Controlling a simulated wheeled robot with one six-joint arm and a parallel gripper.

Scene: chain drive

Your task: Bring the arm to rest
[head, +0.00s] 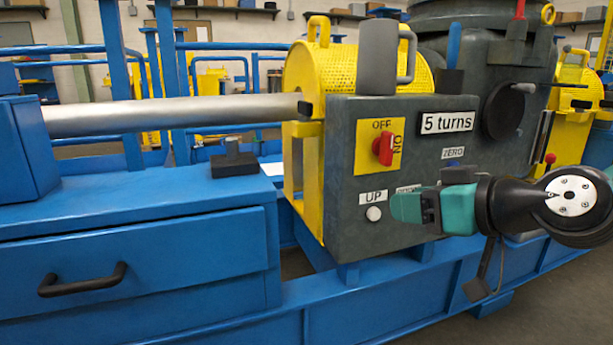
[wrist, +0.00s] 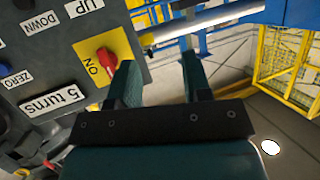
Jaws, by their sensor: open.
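My gripper (head: 405,207) is in front of the dark grey control box (head: 345,220), at its lower right, with teal fingers pointing left. In the wrist view my gripper (wrist: 160,75) has its two fingers apart with nothing between them. The red switch knob (head: 384,150) sits on a yellow plate marked OFF and ON, above and left of the fingers. In the wrist view the red knob (wrist: 106,64) shows beside one finger. I cannot tell how far the fingers are from it. My gripper partly covers the label right of the UP button (head: 374,214).
A yellow perforated guard (head: 300,70) and a silver shaft (head: 170,113) lie left of the box. A blue cabinet with a black drawer handle (head: 82,280) stands front left. A "5 turns" sign (head: 447,123) and a black round hub (head: 502,110) are above my arm.

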